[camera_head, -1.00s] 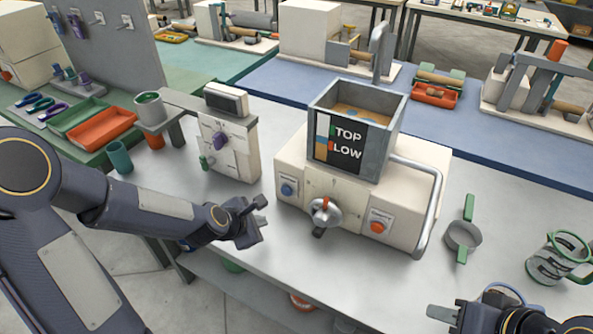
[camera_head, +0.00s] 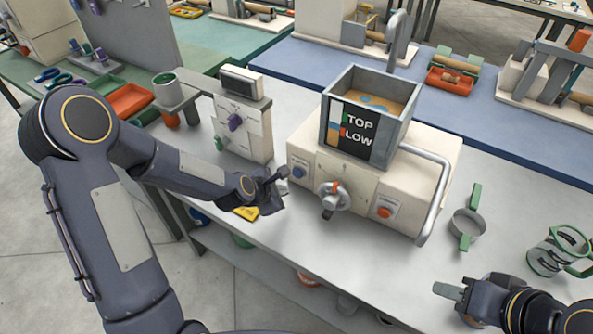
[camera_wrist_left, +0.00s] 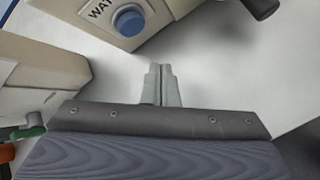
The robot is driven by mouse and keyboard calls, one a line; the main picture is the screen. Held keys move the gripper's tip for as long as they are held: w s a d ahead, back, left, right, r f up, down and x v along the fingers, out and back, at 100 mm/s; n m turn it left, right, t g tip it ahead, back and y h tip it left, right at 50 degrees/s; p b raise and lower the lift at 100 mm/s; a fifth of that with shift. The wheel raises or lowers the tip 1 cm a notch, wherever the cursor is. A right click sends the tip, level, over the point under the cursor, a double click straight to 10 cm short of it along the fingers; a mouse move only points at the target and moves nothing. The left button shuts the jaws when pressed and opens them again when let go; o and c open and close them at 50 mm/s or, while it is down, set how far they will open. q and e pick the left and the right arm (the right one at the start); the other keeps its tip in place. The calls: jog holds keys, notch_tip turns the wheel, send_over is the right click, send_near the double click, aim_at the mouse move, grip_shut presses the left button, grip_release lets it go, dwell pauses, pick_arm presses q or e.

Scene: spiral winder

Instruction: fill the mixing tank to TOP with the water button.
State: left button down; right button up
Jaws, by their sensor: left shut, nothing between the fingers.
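The mixing tank (camera_head: 403,128) is a grey open box on a cream machine (camera_head: 420,180). Tan contents with blue patches show inside. Its front panel (camera_head: 357,136) reads TOP and LOW, with a coloured strip at its left. The blue water button (camera_head: 298,172) is on the left of the machine's front; it also shows in the left wrist view (camera_wrist_left: 128,20). My left gripper (camera_head: 284,180) is shut and empty, just in front and left of the button, apart from it in the wrist view (camera_wrist_left: 161,70). My right gripper (camera_head: 446,291) is at the lower right; its jaws are unclear.
A valve with a metal knob (camera_head: 331,196) and an orange-red button (camera_head: 385,212) are on the machine's front. A bent rail (camera_head: 440,195) runs along its right side. A cream stand (camera_head: 250,130) is close on the left. A strainer (camera_head: 467,222) and jug (camera_head: 556,252) stand right.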

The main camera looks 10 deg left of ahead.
aim_at(298, 173)
pick_arm(q)
jog(key=shift+w+d, duration=0.2)
jog(key=shift+w, duration=0.35)
jog(key=shift+w+d, duration=0.2)
jog(key=shift+w, duration=0.3)
jog(key=shift+w+d, duration=0.25)
jog(key=shift+w, duration=0.45)
jog(key=shift+w, duration=0.1)
dwell(0.6)
jog(key=shift+w+d, duration=0.15)
jog(key=shift+w, duration=0.15)
jog(key=shift+w+d, duration=0.15)
jog(key=shift+w, duration=0.25)
dwell(4.8)
